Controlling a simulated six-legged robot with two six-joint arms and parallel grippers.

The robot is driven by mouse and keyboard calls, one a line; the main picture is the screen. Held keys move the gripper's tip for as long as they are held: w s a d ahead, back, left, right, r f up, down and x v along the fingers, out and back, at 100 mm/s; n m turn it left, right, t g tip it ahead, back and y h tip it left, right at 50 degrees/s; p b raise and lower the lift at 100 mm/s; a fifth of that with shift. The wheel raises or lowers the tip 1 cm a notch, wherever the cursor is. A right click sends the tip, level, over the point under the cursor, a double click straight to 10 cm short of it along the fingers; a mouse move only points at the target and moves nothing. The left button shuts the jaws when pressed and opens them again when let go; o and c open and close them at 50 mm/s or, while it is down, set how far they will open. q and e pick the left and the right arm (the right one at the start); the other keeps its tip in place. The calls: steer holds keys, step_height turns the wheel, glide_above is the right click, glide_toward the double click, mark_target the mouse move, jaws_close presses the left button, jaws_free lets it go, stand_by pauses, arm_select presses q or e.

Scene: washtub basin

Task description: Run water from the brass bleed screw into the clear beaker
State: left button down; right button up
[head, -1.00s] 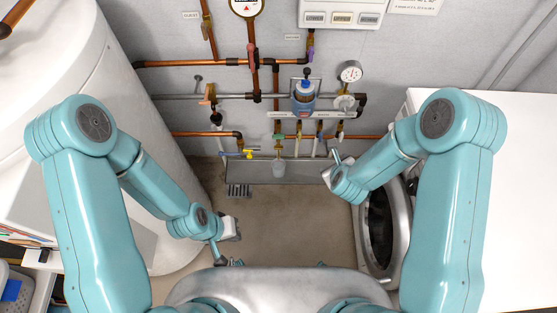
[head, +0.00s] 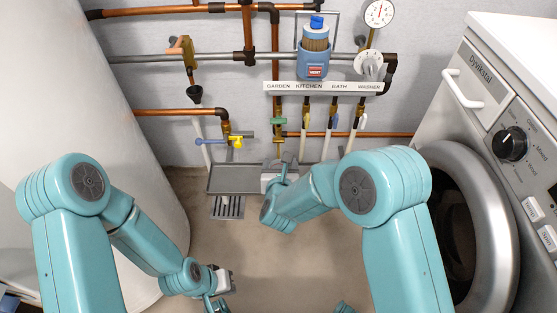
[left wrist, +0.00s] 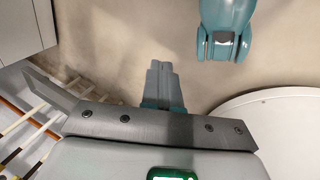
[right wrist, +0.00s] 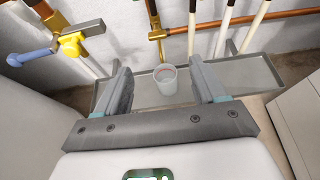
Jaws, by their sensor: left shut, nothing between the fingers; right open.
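The clear beaker (right wrist: 168,79) stands upright on the grey ledge tray (right wrist: 262,72), below a brass fitting (right wrist: 157,33) on the copper drop pipe. I cannot tell whether this fitting is the bleed screw. My right gripper (head: 283,172) is open at the tray. In the right wrist view its fingers frame the beaker, with gaps on both sides; how far the beaker is beyond the tips is unclear. In the head view the gripper mostly hides the beaker. My left gripper (left wrist: 161,72) is shut and empty, low over the floor, away from the pipes.
A yellow valve with a blue lever (head: 235,141) is left of the brass fitting. White-sleeved pipes (head: 329,130) come down on its right. A floor drain grate (head: 228,207) lies below the tray. A washing machine (head: 478,220) stands right, a white tank (head: 90,120) left.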

steer(key=b, duration=0.5)
glide_toward(279, 139)
steer(key=x, duration=0.5)
steer(key=shift+w+f, duration=0.3)
steer(key=shift+f, duration=0.05)
arm_select(q)
steer(key=w+f+t, duration=0.1)
steer(key=w+f, duration=0.2)
steer(key=f, duration=0.2)
steer(key=shift+w+a+f, duration=0.35)
steer(key=shift+f, duration=0.05)
arm_select(e)
steer(key=shift+w+f, duration=0.1)
steer(key=shift+w, duration=0.5)
steer(key=shift+c, duration=0.3)
steer(key=c, duration=1)
